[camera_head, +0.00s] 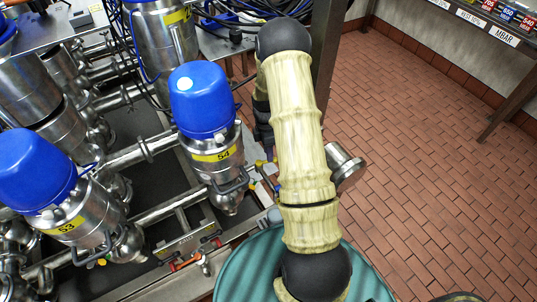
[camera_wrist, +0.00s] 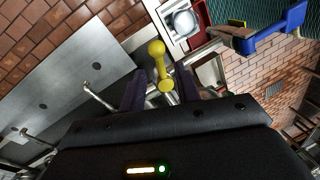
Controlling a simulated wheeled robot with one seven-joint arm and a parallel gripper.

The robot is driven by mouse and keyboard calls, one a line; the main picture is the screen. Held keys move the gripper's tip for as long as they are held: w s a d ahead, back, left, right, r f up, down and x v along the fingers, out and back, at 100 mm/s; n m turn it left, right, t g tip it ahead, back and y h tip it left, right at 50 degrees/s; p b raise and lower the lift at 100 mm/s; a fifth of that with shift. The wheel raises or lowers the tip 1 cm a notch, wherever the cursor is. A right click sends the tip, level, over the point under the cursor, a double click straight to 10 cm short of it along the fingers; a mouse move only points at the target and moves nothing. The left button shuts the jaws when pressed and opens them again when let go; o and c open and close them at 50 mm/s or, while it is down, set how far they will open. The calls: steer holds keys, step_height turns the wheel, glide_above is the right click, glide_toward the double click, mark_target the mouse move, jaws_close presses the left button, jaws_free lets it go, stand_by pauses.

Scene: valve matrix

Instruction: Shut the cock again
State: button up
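A small cock with a yellow, knob-ended handle (camera_wrist: 159,66) shows in the wrist view, just ahead of my gripper (camera_wrist: 160,80). My gripper's two dark fingers stand apart, one on each side of the handle's near end. I see a gap and cannot make out contact. My arm hides most of the gripper and the cock's body there.
A blue handle (camera_wrist: 284,32) is close on the right in the wrist view. In the head view a teal drum (camera_head: 250,262) stands below my arm. Valve 53 (camera_head: 75,220), pipes and a small red-handled valve (camera_head: 181,262) are left. Brick floor (camera_head: 430,150) on the right is mostly clear.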

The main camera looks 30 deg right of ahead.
steer(key=shift+s+f, duration=0.25)
steer(key=shift+f, duration=0.9)
steer(key=shift+c, duration=0.2)
jaws_close()
steer(key=shift+w+n+h+p, duration=0.2)
steer(key=shift+w+n+p, duration=0.1)
steer(key=shift+n, duration=0.6)
steer(key=shift+w+n+h+p, duration=0.2)
steer(key=shift+w+n, duration=0.1)
steer(key=shift+n, duration=0.6)
steer(key=shift+o, duration=0.2)
jaws_free()
